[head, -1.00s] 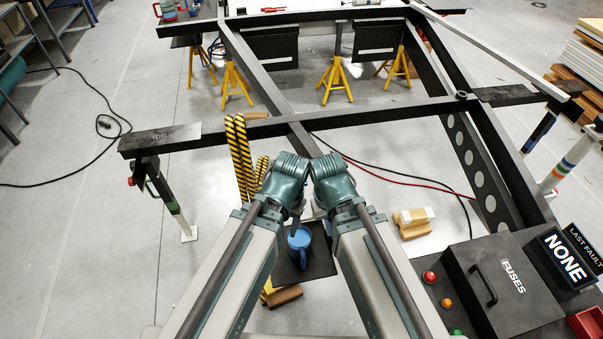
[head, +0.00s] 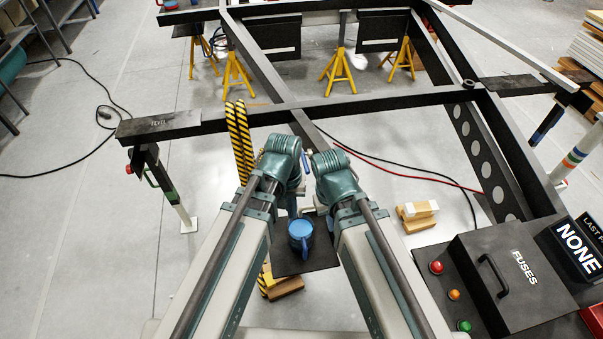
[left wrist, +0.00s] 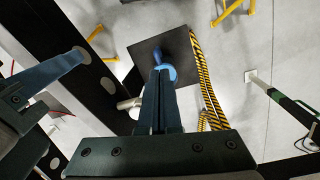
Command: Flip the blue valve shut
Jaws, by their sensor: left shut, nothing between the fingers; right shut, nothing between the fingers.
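A narrow blue piece (head: 307,161) shows between my two wrists in the head view. It may be the valve's handle or a fingertip; I cannot tell, and no valve is clearly visible. My left gripper (left wrist: 159,74) is shut and empty, its fingers pointing away from the left wrist camera. A pale pipe-like cylinder (left wrist: 129,103) lies just left of those fingers. My right gripper (left wrist: 80,54) is shut and empty, left in that view, its tips over a black beam. In the head view both grippers' fingers are mostly hidden by the wrists.
A blue mug (head: 300,229) stands on a black plate (head: 318,258) between my forearms. Black chassis beams (head: 395,103) cross ahead. A fuse box (head: 515,285) with buttons is at lower right. Open floor lies left.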

